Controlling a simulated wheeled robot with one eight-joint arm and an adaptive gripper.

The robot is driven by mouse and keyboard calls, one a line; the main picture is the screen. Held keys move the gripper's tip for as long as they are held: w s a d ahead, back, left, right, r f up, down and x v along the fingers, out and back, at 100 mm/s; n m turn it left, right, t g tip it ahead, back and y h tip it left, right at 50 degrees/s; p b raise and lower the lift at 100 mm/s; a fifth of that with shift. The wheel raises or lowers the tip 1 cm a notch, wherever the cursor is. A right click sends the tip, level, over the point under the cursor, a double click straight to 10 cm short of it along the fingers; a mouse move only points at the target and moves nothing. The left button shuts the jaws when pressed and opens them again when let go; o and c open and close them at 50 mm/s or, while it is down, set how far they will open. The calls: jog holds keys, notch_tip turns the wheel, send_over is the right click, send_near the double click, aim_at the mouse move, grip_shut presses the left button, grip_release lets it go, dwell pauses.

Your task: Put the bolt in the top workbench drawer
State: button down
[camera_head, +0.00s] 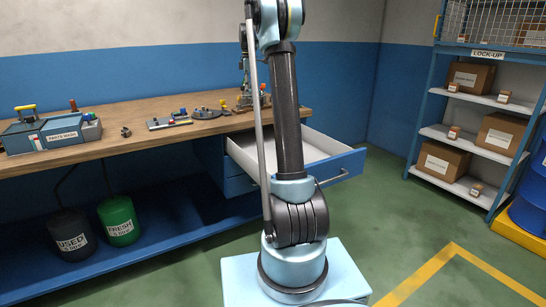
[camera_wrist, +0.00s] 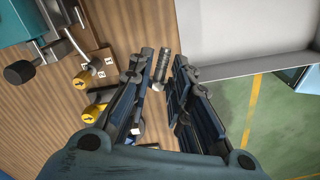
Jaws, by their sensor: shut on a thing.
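The top workbench drawer (camera_head: 340,172) is pulled open, with a pale, empty-looking interior. My arm crosses in front of it and hides part of it in the head view. In the wrist view the drawer's pale interior (camera_wrist: 240,28) is at the upper right. My gripper (camera_wrist: 161,72) points down over the wooden top, just left of the drawer in that view. Its fingers are closed on a small grey cylindrical thing, which looks like the bolt (camera_wrist: 163,64). The gripper and bolt are mostly hidden behind my arm in the head view.
The workbench (camera_head: 110,112) carries a parts washer (camera_head: 55,134), a small dark nut-like piece (camera_head: 126,132) and several coloured parts. Yellow-knobbed fittings (camera_wrist: 88,80) lie left of my gripper. A used drum (camera_head: 70,236) and a fresh drum (camera_head: 119,222) stand below. A shelf rack (camera_head: 470,98) is right.

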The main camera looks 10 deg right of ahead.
jog(key=shift+a, duration=0.1)
jog(key=shift+a, duration=0.15)
jog(key=shift+s+a+f, duration=0.1)
jog(key=shift+s+f, duration=0.1)
jog(key=shift+f, duration=0.05)
jog(key=s+f+n, duration=0.2)
jog(key=s+f, duration=0.4)
jog(key=s, duration=0.1)
jog(key=s+f+n, duration=0.1)
jog(key=s+f, duration=0.6)
jog(key=s+f+n, duration=0.2)
jog(key=s+f, duration=0.5)
jog(key=shift+s+a+f+n, duration=0.15)
jog(key=shift+s+f+n, duration=0.15)
jog(key=shift+s, duration=0.1)
jog(key=shift+f, duration=2.65)
jog(key=c, duration=1.5)
grip_release()
jog(key=shift+f, duration=0.1)
jog(key=shift+o, duration=0.2)
